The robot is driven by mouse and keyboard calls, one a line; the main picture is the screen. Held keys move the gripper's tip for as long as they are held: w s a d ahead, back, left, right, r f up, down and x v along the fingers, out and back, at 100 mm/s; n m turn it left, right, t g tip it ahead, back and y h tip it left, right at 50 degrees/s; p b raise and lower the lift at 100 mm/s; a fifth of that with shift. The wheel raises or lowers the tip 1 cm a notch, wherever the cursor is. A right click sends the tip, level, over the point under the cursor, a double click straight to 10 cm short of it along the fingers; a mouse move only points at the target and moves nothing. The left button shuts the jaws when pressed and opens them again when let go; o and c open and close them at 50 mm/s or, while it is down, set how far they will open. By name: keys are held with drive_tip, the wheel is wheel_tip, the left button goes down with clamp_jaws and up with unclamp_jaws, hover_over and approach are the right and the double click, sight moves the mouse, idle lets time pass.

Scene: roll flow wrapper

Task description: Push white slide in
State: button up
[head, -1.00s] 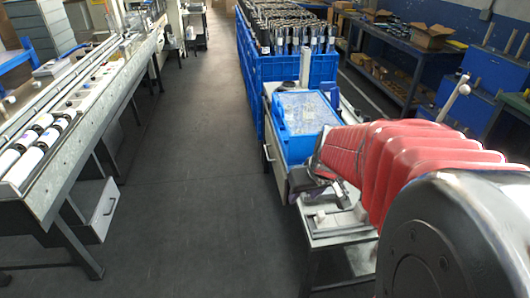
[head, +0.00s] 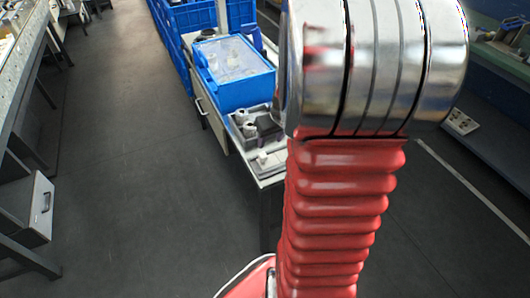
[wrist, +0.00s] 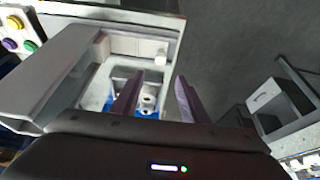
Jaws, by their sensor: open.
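The white slide appears to be the white drawer (head: 32,208) with a dark handle at the left edge of the head view, standing out from under the long bench. A white drawer front with a handle (wrist: 263,95) also shows at the right of the wrist view, apart from my fingers. The fingers are over a grey box with a pale inside (wrist: 120,45).
A blue bin (head: 240,85) with a clear top stands on the middle bench, with a grey tray of small parts (head: 250,125) in front. Blue crates stand behind. A panel with coloured buttons (wrist: 18,32) is at the wrist view's upper left. The dark floor (head: 125,170) between the benches is clear.

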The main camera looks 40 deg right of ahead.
sight(263, 155)
drive_tip(key=shift+x, duration=6.65)
drive_tip(key=shift+c, duration=0.2)
clamp_jaws()
